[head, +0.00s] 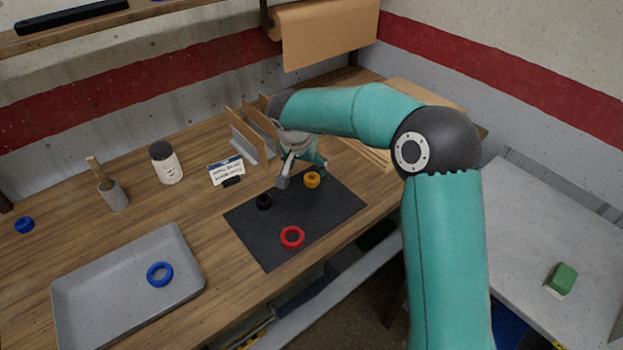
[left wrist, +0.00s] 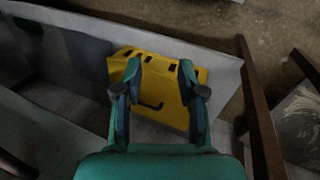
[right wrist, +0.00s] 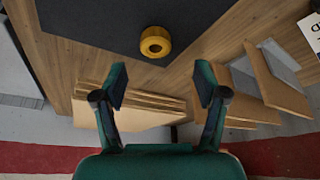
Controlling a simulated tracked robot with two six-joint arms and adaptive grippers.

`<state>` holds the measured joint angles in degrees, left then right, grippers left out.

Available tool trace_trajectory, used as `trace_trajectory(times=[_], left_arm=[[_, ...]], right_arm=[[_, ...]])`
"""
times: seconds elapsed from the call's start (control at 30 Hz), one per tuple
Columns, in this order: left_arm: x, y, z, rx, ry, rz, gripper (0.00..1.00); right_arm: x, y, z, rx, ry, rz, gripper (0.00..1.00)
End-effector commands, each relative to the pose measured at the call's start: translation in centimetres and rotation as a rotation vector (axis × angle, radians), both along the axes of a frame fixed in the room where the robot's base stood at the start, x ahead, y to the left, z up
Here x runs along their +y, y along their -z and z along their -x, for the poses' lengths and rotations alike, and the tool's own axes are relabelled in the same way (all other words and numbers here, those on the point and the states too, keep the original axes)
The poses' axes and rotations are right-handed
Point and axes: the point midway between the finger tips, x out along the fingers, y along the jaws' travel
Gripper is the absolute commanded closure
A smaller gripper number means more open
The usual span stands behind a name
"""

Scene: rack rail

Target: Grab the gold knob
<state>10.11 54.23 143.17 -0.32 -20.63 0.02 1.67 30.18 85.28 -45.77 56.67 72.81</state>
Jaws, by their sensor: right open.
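The gold knob (head: 312,179) is a small round ring-shaped piece on the dark mat (head: 248,234), near the mat's far right corner. In the right wrist view the gold knob (right wrist: 155,42) lies ahead of the fingers and is not touched by them. My right gripper (head: 300,174) hangs above the far part of the mat, just beside the knob in the head view. Its fingers also show in the right wrist view (right wrist: 161,84), spread apart with nothing between them. My left gripper (left wrist: 158,80) shows only in its own wrist view, fingers apart, with a yellow case (left wrist: 200,77) beyond them.
A black ring (head: 264,201) and a red ring (head: 292,237) lie on the same mat. A grey tray (head: 100,275) holds a blue ring (head: 160,273). Upright dividers (head: 246,138) stand behind my right gripper, with flat boards (right wrist: 135,106) nearby. A white jar (head: 166,163) stands farther left.

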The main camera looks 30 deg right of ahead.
Motion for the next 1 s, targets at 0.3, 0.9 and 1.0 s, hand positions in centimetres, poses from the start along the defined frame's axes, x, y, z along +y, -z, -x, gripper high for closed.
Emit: trace_trajectory(times=[0.3,0.9,1.0], left_arm=[[0.0,-0.9,0.0,0.0,0.0,0.0,0.6],[0.0,-1.7,0.0,0.0,0.0,0.0,0.6],[0.0,-1.7,0.0,0.0,0.0,0.0,0.6]], right_arm=[[-0.9,2.2,-0.2,0.004,0.001,-0.001,0.28],[-2.1,5.5,-0.9,0.0,0.0,0.0,0.4],[-2.1,5.5,-0.9,0.0,0.0,0.0,0.56]])
